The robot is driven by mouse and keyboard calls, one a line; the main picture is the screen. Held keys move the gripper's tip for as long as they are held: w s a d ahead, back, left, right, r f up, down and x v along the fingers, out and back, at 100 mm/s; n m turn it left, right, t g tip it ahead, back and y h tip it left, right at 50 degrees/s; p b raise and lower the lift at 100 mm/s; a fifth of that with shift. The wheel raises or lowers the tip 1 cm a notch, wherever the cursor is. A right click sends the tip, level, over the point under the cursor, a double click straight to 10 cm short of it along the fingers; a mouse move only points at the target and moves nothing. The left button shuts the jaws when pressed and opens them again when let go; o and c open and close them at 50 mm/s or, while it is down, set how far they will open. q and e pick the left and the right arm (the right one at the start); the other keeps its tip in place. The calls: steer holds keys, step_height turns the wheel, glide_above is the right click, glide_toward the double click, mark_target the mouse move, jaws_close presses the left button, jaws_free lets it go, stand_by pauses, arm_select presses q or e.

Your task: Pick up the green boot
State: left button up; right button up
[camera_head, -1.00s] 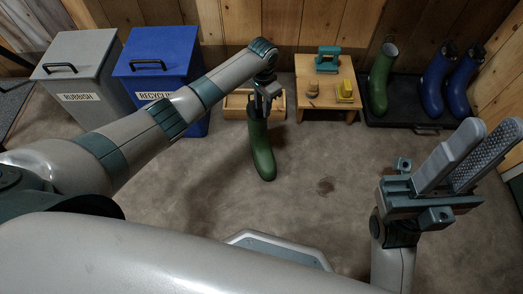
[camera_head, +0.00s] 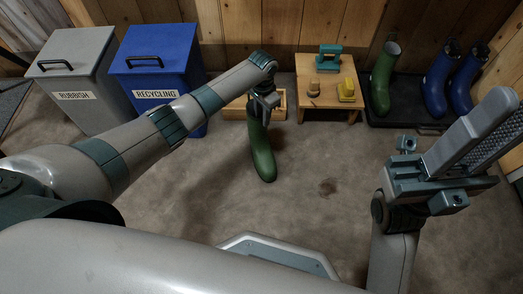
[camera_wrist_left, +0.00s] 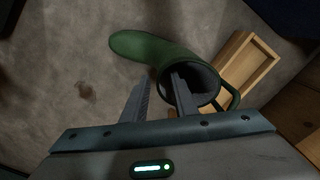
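A green boot (camera_head: 262,150) stands on the floor in the middle of the head view, toe toward me. In the left wrist view the green boot (camera_wrist_left: 150,45) shows its dark round opening. My left gripper (camera_head: 264,112) is at the boot's top, pointing down. In the wrist view its fingers (camera_wrist_left: 160,88) are apart, one over the opening and the other beside the shaft. I cannot tell whether either touches the boot. My right gripper (camera_head: 492,118) is raised at the right, empty, with its fingers apart.
A wooden box (camera_head: 236,109) lies close behind the boot. A low wooden table (camera_head: 311,89) holds small items. Another green boot (camera_head: 381,80) and blue boots (camera_head: 437,82) stand on a dark tray (camera_head: 407,119). Grey and blue bins stand left. The floor in front is clear.

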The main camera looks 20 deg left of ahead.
arm_select(q)
steer(key=shift+f, duration=0.85)
jaws_close()
stand_by(1.1)
